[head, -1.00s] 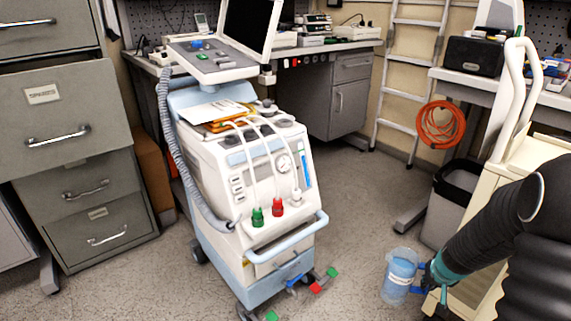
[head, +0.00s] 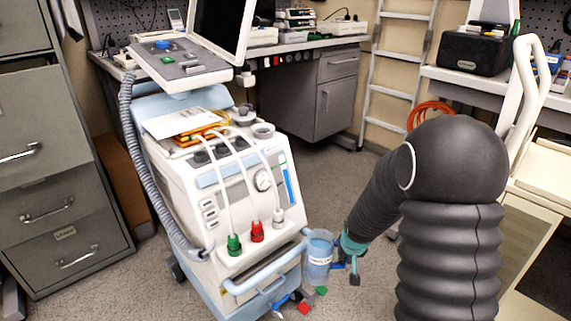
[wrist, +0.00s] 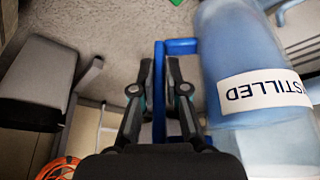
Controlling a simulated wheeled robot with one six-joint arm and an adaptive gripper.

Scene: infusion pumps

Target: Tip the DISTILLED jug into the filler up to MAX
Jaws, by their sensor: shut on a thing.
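The translucent jug (head: 319,257) with blue liquid is held upright by my gripper (head: 347,252) beside the right front of the white machine (head: 230,235). In the wrist view the jug (wrist: 215,70) fills the right side, and its white label reads "STILLED" upside down, partly cut off. My gripper (wrist: 160,88) is shut on the jug's blue handle (wrist: 160,65). Round grey openings, one of them at the right (head: 263,131), sit on the machine's top; which one is the filler I cannot tell. A blue level strip (head: 286,183) shows on the front; no MAX mark is legible.
A pale blue push bar (head: 262,270) crosses the machine's front, close to the jug. A monitor (head: 215,30) stands above the machine's back. Grey drawers (head: 60,215) stand at left, a cream cart (head: 545,180) at right. Open floor (head: 345,180) lies behind the jug.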

